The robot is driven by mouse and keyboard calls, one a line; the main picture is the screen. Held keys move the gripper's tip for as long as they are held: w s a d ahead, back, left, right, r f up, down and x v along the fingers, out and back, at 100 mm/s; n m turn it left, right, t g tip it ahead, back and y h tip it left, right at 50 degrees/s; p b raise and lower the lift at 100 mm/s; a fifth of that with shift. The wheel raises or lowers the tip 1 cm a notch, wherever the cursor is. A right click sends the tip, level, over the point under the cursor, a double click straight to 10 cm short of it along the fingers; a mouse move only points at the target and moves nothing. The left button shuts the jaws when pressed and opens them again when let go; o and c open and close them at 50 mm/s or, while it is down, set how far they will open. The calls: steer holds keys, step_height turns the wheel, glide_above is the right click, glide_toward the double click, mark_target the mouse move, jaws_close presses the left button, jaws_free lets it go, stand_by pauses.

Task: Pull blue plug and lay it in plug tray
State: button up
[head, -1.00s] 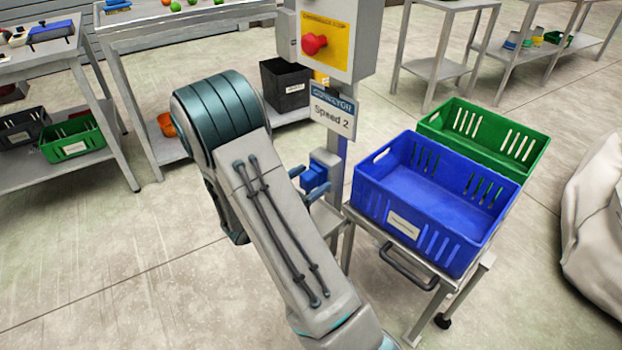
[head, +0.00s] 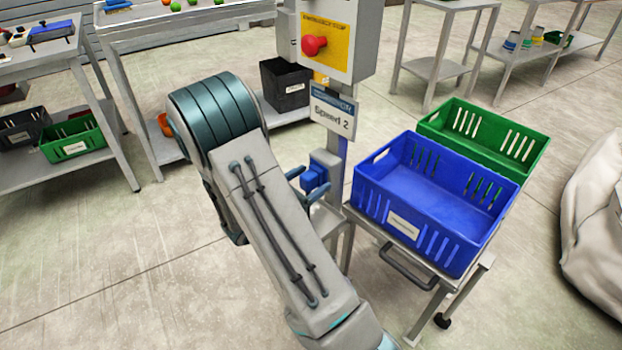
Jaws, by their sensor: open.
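The blue plug (head: 314,178) sits at a blue socket box (head: 325,160) on the grey post, below the "Speed 2" sign. My gripper (head: 311,180) shows only as two dark blue fingers, mostly hidden behind my forearm. The fingers are open, one to the left of the plug and one in front and to the right of it. I cannot tell whether they touch it. A small grey surface (head: 327,218) lies below the plug, partly hidden by my arm. I cannot tell whether it is the plug tray.
A blue crate (head: 405,222) stands on a metal stand right of the post, with a green crate (head: 535,155) behind it. A control box with a red button (head: 314,45) is above the plug. A black bin (head: 286,85) stands behind my arm.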

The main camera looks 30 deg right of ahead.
mark_target(303, 185)
jaws_close()
steer(key=shift+p+v, duration=0.3)
steer(key=shift+v, duration=2.75)
